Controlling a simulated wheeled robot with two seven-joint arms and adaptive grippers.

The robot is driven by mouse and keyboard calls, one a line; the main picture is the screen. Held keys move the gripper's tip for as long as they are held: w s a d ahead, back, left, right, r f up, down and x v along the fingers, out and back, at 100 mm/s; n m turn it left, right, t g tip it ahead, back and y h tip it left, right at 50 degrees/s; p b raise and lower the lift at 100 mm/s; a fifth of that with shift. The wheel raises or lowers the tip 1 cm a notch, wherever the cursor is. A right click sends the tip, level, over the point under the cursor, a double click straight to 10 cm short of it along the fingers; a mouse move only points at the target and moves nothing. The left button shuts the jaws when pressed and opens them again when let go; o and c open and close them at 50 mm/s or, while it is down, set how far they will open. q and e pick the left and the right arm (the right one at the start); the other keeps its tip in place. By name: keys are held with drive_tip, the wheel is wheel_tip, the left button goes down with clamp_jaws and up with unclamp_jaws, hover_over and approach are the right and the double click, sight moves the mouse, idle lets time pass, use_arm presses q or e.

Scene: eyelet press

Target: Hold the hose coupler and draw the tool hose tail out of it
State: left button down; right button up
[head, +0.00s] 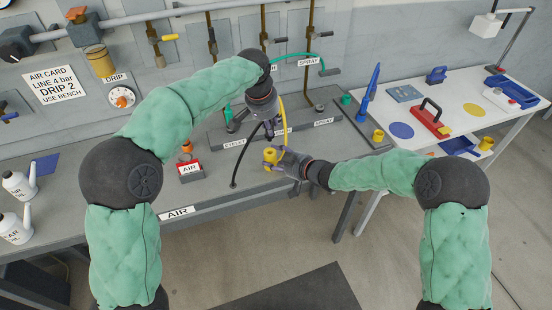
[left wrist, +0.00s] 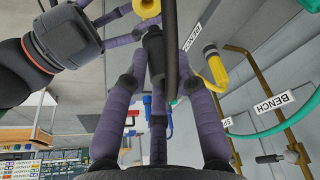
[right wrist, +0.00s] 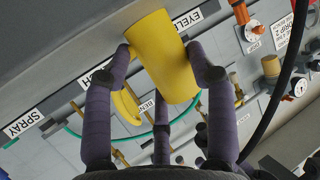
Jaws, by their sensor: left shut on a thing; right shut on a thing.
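My left gripper (head: 268,131) is above the front of the bench. It is shut on a black coupler-like piece (left wrist: 154,52), with a black hose (head: 240,160) running up to it from the bench edge. My right gripper (head: 274,158) is just below and in front of it, shut on a yellow cylindrical piece (right wrist: 163,58). The yellow piece also shows at the top of the left wrist view (left wrist: 148,7), with an open ring end, apart from the black piece. A yellow hose (head: 284,112) curves behind my left gripper. Where its lower end goes is hidden.
A red AIR block (head: 190,170) stands on the bench to the left. Behind are a grey station strip with labels, a green hose (head: 292,55) and wall valves. A white table (head: 460,100) with tools and yellow cups is at right.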

drive_tip(key=shift+f, duration=0.1)
drive_tip(key=o, duration=1.3)
drive_tip(key=v, duration=1.2)
drive_tip(key=shift+d, duration=0.1)
